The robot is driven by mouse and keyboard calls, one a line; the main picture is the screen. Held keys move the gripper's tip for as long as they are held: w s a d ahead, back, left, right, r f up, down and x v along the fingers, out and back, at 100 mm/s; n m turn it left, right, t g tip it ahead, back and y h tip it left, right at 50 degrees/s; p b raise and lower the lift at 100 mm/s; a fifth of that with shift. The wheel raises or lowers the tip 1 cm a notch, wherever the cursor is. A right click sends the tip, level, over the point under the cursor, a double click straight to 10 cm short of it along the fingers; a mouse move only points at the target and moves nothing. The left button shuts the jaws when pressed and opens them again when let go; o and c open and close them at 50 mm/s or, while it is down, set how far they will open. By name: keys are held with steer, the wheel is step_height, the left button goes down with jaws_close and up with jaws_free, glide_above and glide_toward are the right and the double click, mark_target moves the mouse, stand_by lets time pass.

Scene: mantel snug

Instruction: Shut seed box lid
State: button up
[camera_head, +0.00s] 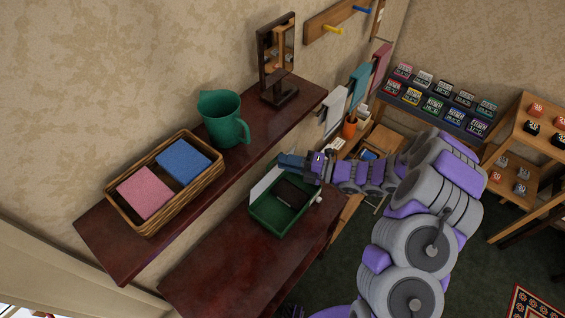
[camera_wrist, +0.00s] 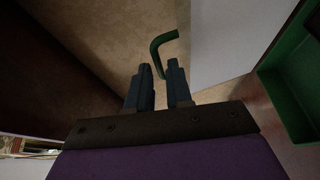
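The seed box (camera_head: 272,226) is a green open tray on the lower dark red shelf. Its pale lid (camera_head: 266,183) stands raised along the back left side. A dark block (camera_head: 292,193) lies inside. In the wrist view, the white lid (camera_wrist: 235,40) is right of the fingers and the green box (camera_wrist: 285,90) is at the far right. My gripper (camera_head: 284,160) is by the lid's upper right end. In the wrist view, my gripper (camera_wrist: 160,68) is open, with a green hooked bar (camera_wrist: 158,42) ahead, its lower end between the fingertips. How the bar joins the lid is unclear.
The upper shelf (camera_head: 120,236) overhangs behind the box and holds a wicker basket (camera_head: 182,204) with pink and blue cloths, a green jug (camera_head: 222,120) and a framed stand (camera_head: 279,90). An orange cup (camera_head: 350,129) stands beyond my arm. The lower shelf's left part (camera_head: 205,275) is bare.

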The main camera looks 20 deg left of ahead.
steer(key=shift+a, duration=0.8)
steer(key=shift+c, duration=0.2)
jaws_close()
steer(key=shift+d+f, duration=0.1)
stand_by(0.7)
